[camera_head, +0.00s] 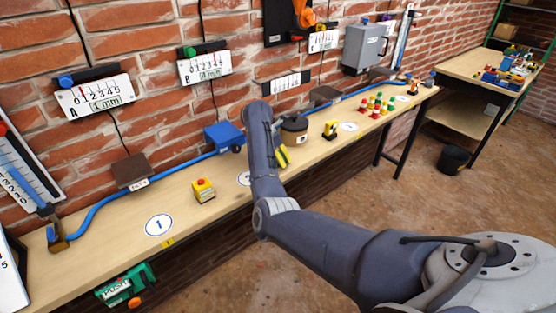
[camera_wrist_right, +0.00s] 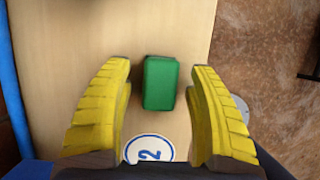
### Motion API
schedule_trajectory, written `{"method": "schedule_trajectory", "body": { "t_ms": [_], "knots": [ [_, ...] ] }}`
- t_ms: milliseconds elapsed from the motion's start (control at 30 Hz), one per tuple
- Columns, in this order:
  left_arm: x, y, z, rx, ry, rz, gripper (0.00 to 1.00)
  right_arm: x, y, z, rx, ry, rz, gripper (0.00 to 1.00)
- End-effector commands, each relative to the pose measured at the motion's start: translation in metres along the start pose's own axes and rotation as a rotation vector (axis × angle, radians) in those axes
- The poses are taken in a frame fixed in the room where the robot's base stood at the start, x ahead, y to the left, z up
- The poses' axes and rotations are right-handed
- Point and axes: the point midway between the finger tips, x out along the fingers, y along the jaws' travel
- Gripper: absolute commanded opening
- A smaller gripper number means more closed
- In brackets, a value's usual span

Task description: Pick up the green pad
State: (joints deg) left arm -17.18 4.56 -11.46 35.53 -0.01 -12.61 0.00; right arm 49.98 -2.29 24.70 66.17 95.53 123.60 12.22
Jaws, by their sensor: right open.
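The green pad (camera_wrist_right: 160,83) is a small upright-looking green block on the wooden bench, in the middle of the right wrist view. My right gripper (camera_wrist_right: 160,70) is open, with one yellow ribbed finger on each side of the pad. Gaps show between the pad and both fingers, and nothing is held. In the head view my right gripper (camera_head: 283,156) shows only partly behind my arm, over the bench. The pad cannot be made out there, as my arm covers that area. My left gripper is in neither view.
The bench (camera_head: 110,227) runs along a brick wall. A round marker 2 (camera_wrist_right: 149,149) lies close to the pad. A yellow box with a red button (camera_head: 203,190), a blue box (camera_head: 223,136) and a round dark-topped container (camera_head: 294,130) stand nearby. A blue hose (camera_head: 175,164) runs along the back.

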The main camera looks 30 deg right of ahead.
Motion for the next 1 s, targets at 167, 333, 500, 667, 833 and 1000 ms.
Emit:
{"method": "schedule_trajectory", "body": {
  "t_ms": [167, 333, 500, 667, 833, 1000],
  "knots": [
    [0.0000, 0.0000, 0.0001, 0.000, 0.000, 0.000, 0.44, -0.0003, 0.0001, -0.0001, 0.000, 0.000, 0.000, 0.49],
    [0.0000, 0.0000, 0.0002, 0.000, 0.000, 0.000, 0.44, -0.0004, 0.0001, -0.0002, 0.000, 0.000, 0.000, 0.30],
    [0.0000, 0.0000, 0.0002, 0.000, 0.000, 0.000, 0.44, -0.0005, 0.0002, -0.0002, 0.000, 0.000, 0.000, 0.10],
    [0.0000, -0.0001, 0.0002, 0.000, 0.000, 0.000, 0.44, -0.0006, 0.0002, -0.0001, 0.000, 0.000, 0.000, 0.00],
    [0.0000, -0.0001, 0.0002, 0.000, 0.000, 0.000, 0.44, -0.0007, 0.0001, -0.0001, 0.000, 0.000, 0.000, 0.00],
    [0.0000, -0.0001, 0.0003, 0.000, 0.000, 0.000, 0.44, -0.0066, 0.0008, 0.0021, 0.001, 0.001, 0.002, 0.00]
  ]
}}
